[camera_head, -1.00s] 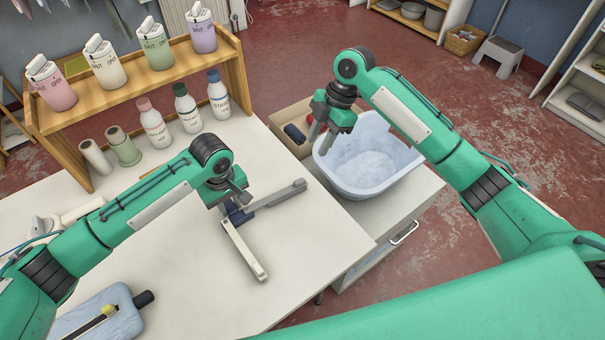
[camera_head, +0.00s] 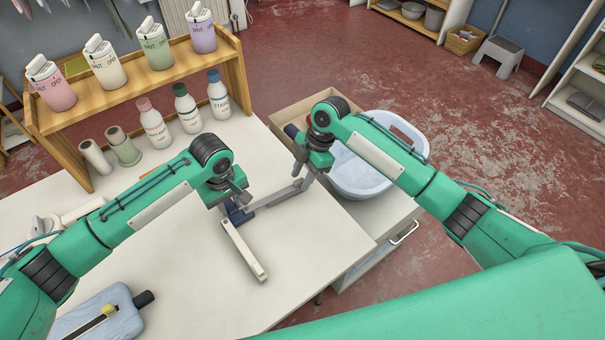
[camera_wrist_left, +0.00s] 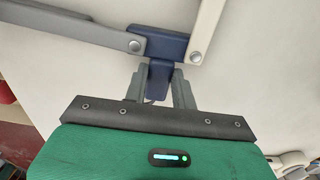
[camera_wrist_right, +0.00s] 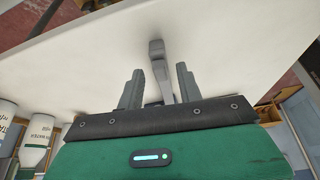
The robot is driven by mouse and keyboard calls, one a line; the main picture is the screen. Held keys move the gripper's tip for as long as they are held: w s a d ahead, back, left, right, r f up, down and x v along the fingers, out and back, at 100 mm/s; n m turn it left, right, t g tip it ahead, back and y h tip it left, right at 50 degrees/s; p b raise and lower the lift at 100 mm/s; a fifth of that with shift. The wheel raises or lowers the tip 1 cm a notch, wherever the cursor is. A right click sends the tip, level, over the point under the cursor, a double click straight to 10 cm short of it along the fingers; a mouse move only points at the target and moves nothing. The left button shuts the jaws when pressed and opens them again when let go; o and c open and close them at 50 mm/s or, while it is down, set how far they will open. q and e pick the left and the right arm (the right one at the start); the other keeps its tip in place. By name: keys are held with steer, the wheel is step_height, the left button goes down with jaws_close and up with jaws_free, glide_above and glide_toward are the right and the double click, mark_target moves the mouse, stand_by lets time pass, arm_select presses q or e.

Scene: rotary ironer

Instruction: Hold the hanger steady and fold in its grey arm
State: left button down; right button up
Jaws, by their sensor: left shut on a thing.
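The hanger lies on the white table with a dark blue centre (camera_head: 238,212), a grey arm (camera_head: 278,197) reaching right and a whitish arm (camera_head: 244,252) reaching toward the front. My left gripper (camera_wrist_left: 160,85) is shut on the blue centre's stub, as the left wrist view shows. My right gripper (camera_wrist_right: 160,82) is open, with the end of the grey arm (camera_wrist_right: 157,58) between its spread fingers. In the head view the right gripper (camera_head: 300,175) is at the grey arm's outer end and partly hides it. I cannot tell whether a finger touches it.
A pale blue basin (camera_head: 360,175) and a cardboard box (camera_head: 290,112) stand beyond the table's right edge. A wooden shelf (camera_head: 130,88) with several dispensers stands at the back left, with bottles below. A small ironing board (camera_head: 105,318) lies front left. The table's front middle is clear.

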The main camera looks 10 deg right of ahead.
jaws_close()
steer(key=shift+s, duration=0.1)
steer(key=shift+s+d+m, duration=0.2)
steer(key=shift+s+m, duration=0.5)
steer(key=shift+s, duration=0.2)
steer(key=s+m+t, duration=0.1)
steer(key=s+m, duration=0.1)
steer(key=s, duration=0.1)
steer(key=s+a+m+t, duration=0.1)
steer(key=s+m, duration=0.1)
steer(key=s, duration=0.1)
steer(key=s+m+t, duration=0.1)
steer(key=s+m, duration=0.1)
steer(key=s, duration=0.1)
steer(key=shift+s+a+m, duration=0.15)
steer(key=shift+s+m, duration=0.2)
steer(key=shift+m, duration=0.05)
steer(key=s+a+m+t, duration=0.1)
steer(key=s+a+m, duration=0.2)
steer(key=s+a+m+t+h, duration=0.1)
steer(key=s+a+m, duration=0.2)
steer(key=shift+s+a+m+h, duration=0.1)
steer(key=shift+s+m+h, duration=0.2)
steer(key=shift+s+m, duration=0.1)
steer(key=shift+s+a+m+h, duration=0.2)
steer(key=shift+s+a+m, duration=0.1)
steer(key=shift+a+m, duration=0.25)
steer(key=shift+s+a+m+h, duration=0.2)
steer(key=shift+s+a+m, duration=0.1)
steer(key=shift+a+m, duration=0.25)
